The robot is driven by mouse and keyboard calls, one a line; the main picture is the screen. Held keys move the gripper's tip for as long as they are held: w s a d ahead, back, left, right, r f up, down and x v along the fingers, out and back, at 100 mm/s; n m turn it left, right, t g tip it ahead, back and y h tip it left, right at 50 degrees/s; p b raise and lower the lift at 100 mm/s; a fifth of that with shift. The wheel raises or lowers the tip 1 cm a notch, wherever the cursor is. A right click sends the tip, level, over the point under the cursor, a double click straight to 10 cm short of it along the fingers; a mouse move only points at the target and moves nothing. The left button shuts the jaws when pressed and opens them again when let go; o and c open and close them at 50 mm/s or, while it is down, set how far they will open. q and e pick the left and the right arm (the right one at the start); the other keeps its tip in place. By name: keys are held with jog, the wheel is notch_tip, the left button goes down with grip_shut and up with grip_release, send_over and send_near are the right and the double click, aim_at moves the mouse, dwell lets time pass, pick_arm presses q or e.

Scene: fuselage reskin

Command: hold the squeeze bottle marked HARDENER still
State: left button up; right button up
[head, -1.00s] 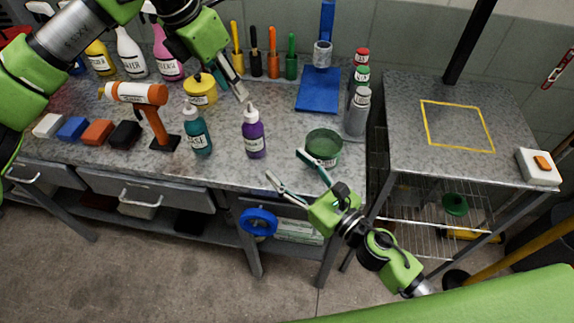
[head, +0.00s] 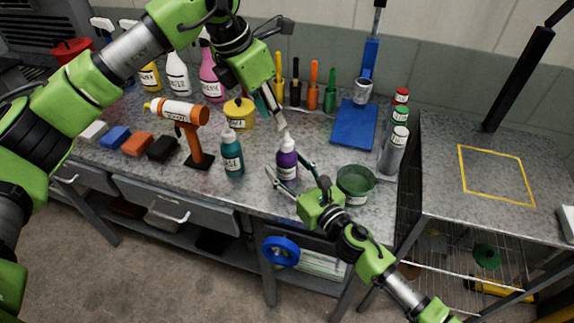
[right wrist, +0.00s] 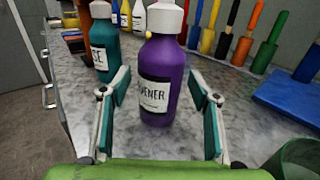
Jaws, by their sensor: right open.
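The purple HARDENER squeeze bottle (head: 287,163) stands upright on the grey bench near its front edge. In the right wrist view the bottle (right wrist: 161,75) is in the middle, its label partly readable as "ENER". My right gripper (head: 291,175) is open, with its fingers spread to either side of the bottle's front; in the right wrist view the fingertips (right wrist: 160,85) show gaps to the bottle.
A teal bottle (head: 232,155) stands left of the purple one. A green bowl (head: 355,184) sits close on the right. An orange tool (head: 190,125), a yellow tin (head: 239,114) and several coloured blocks are further left. A blue dustpan-like piece (head: 355,125) lies behind.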

jog(key=shift+w+a, duration=0.1)
jog(key=shift+w, duration=0.1)
jog(key=c, duration=1.3)
jog(key=shift+c, duration=0.2)
